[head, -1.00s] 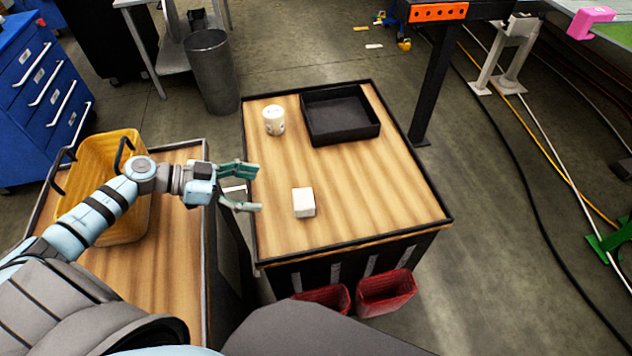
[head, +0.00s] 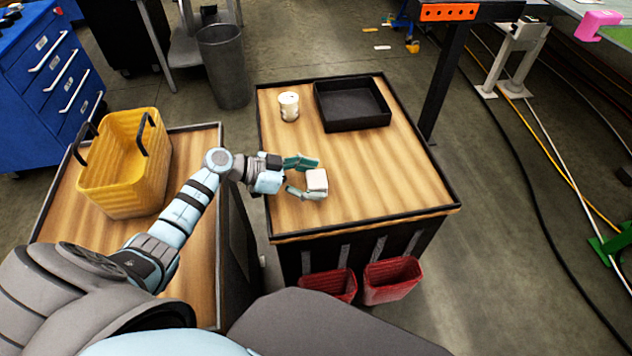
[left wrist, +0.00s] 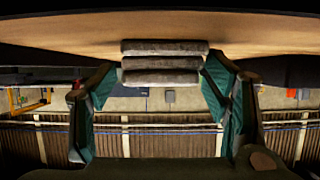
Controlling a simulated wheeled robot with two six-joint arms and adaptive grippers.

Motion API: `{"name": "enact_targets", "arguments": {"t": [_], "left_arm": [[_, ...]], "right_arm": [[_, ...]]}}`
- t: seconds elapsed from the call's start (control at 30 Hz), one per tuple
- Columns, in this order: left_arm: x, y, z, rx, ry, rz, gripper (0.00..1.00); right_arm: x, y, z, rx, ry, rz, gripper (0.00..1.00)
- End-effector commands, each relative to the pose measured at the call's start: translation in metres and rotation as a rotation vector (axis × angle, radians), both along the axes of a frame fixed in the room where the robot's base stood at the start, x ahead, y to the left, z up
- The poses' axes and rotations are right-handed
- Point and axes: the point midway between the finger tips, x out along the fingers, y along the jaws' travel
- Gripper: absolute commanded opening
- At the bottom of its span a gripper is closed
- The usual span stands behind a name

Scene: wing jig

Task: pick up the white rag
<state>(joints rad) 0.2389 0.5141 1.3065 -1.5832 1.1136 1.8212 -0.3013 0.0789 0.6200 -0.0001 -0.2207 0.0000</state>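The white rag (head: 317,181) is a small folded block on the near left part of the wooden cart top. My left gripper (head: 308,179) reaches in from the left, with one finger on the far side of the rag and one on the near side. Its fingertips lean inward and appear to press on the rag. In the left wrist view the rag (left wrist: 163,62) shows as stacked greyish layers between the green fingertips (left wrist: 160,75). I cannot tell whether it is clear of the cart top. My right gripper is not in view.
A black tray (head: 388,122) and a white cup (head: 289,107) stand farther back on the cart top (head: 400,185). A yellow basket (head: 125,180) stands on the left cart. Red bins (head: 392,281) hang at the cart's front. The cart top's right part is clear.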

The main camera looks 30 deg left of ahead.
Motion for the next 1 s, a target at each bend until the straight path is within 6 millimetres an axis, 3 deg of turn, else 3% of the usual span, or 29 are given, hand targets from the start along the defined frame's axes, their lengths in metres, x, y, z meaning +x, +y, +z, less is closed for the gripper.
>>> {"name": "enact_targets", "arguments": {"t": [0.03,0.2,0.43,0.57,0.73,1.0], "left_arm": [[0.0,0.0,0.0,0.0,0.0,0.0,0.55],[0.0,0.0,0.0,0.001,0.0,0.001,0.32],[-0.001,0.001,0.0,0.002,0.001,0.0,0.32],[0.0,0.001,0.011,0.002,0.0,0.0,0.32],[0.0,0.001,0.051,0.005,-0.004,-0.001,0.32],[-0.001,0.001,0.153,0.005,-0.005,0.0,0.31]], "right_arm": [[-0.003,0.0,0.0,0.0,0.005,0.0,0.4],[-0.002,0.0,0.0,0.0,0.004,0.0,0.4],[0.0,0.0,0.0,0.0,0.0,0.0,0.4],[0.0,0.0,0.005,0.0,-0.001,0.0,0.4],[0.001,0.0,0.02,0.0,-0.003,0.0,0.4],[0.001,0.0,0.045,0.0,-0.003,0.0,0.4]]}}
